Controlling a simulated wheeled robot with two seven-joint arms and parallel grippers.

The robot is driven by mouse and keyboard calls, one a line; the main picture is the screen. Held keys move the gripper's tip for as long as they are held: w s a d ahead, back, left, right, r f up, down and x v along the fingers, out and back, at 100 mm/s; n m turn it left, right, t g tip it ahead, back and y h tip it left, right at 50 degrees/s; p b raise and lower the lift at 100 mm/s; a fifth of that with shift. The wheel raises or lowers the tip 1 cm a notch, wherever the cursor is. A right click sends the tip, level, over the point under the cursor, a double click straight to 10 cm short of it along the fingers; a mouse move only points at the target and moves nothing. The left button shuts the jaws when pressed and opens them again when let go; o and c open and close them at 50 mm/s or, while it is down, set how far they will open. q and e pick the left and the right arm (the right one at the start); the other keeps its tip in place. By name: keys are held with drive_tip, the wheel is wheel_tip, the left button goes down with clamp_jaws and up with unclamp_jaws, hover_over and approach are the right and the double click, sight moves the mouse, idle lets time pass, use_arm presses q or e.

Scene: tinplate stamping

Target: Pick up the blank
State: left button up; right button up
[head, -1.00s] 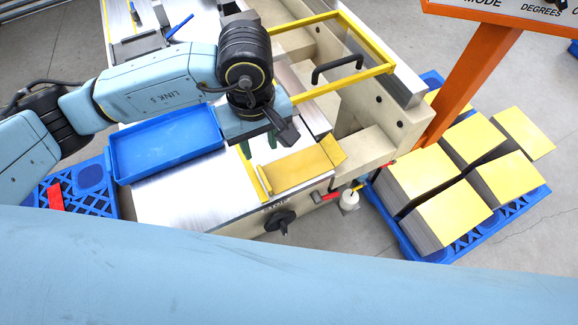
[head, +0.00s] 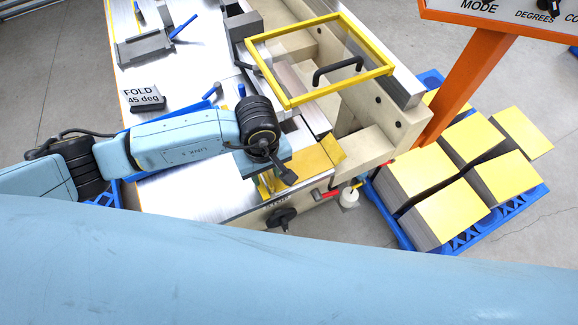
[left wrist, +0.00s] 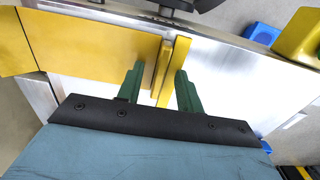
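A flat yellow metal blank (head: 300,172) lies on the machine bed, and it also shows at the upper left in the left wrist view (left wrist: 100,50). A narrow upright yellow piece (left wrist: 172,68) stands along its edge; I cannot tell whether it is part of the blank. My left gripper (left wrist: 160,88) is open, with its green fingers spread around the lower part of this narrow piece. In the head view, my left gripper (head: 254,172) is low over the bed and its arm hides most of the fingers. My right gripper is in neither view.
A yellow-framed clear guard (head: 290,102) stands behind the blank. A blue tray (head: 116,192) is mostly hidden by my left arm. Stacks of yellow-topped sheets (head: 433,208) stand on a blue pallet (head: 530,203) at right, by an orange post (head: 462,85). A FOLD sign (head: 143,98) is at left.

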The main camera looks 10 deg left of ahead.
use_arm(q)
drive_tip(key=shift+c, duration=0.2)
clamp_jaws()
drive_tip(key=shift+r, duration=0.1)
